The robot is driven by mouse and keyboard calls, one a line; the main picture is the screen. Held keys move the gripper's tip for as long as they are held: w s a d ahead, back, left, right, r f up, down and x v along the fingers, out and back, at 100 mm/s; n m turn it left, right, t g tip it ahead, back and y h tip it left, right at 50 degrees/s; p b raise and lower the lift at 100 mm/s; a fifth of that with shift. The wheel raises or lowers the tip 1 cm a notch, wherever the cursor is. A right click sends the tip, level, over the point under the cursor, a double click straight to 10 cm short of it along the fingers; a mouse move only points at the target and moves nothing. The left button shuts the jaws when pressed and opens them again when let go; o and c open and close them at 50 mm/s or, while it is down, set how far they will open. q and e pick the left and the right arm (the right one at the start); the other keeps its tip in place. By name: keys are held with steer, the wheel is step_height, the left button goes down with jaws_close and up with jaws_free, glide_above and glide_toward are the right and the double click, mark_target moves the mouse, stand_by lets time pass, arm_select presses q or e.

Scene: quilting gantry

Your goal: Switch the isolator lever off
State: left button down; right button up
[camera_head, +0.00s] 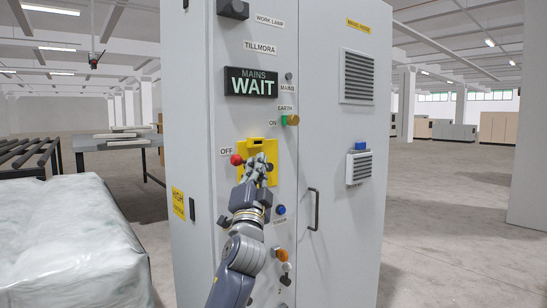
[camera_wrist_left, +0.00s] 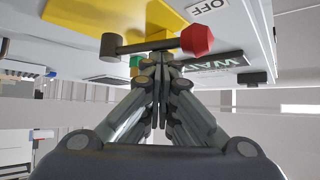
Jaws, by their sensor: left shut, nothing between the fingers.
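The isolator sits on a yellow plate (camera_head: 271,147) on the front of the grey cabinet. Its lever ends in a red knob (camera_head: 236,160), which points left, beside the OFF label (camera_head: 226,152). In the left wrist view the dark lever arm (camera_wrist_left: 148,46) runs from a dark round hub (camera_wrist_left: 110,46) to the red knob (camera_wrist_left: 196,40). My left gripper (camera_head: 257,163) is shut and empty in front of the plate. Its fingertips (camera_wrist_left: 158,60) are right by the lever arm; I cannot tell whether they touch. My right gripper is not in view.
Above the plate, a lit display (camera_head: 251,82) reads MAINS WAIT. A yellow-green knob (camera_head: 293,120) is near the ON label, and a blue button (camera_head: 281,210) is lower down. A door handle (camera_head: 313,209) sticks out at right. A wrapped pallet (camera_head: 70,240) stands at left.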

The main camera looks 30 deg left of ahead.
arm_select(q)
steer(key=v, duration=1.2)
